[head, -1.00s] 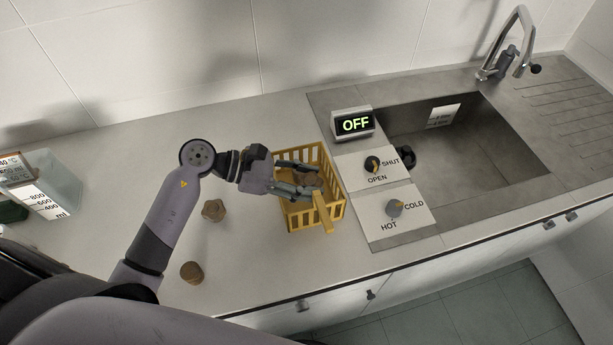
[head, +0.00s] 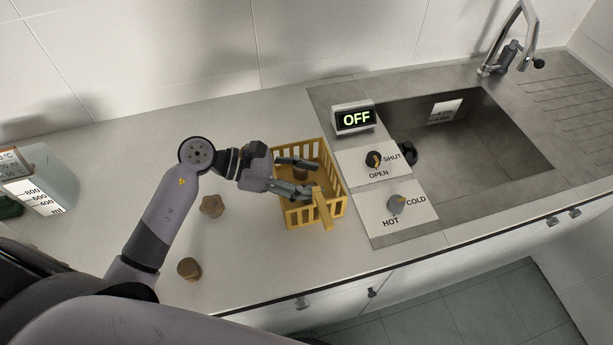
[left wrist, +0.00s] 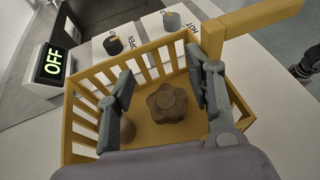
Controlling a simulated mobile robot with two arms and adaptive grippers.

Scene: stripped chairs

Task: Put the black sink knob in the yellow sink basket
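A black knob (head: 407,153) sits at the left edge of the sink basin, beside the panel. Another dark knob (head: 373,159) with a yellow mark is on the OPEN/SHUT panel. The yellow basket (head: 300,217) stands on the counter left of the panels. My left gripper (head: 307,176) is open over the basket, its fingers spread. Below and between them, a brown star-shaped knob (left wrist: 168,103) lies on the basket floor in the left wrist view. A second brown piece (left wrist: 127,130) is partly hidden by the left finger. My right gripper is not in view.
A brown star knob (head: 211,206) and a brown round knob (head: 189,269) lie on the counter left of the basket. An OFF display (head: 355,119) and a grey HOT/COLD knob (head: 396,204) are near the sink (head: 470,165). A measuring container (head: 45,185) stands far left.

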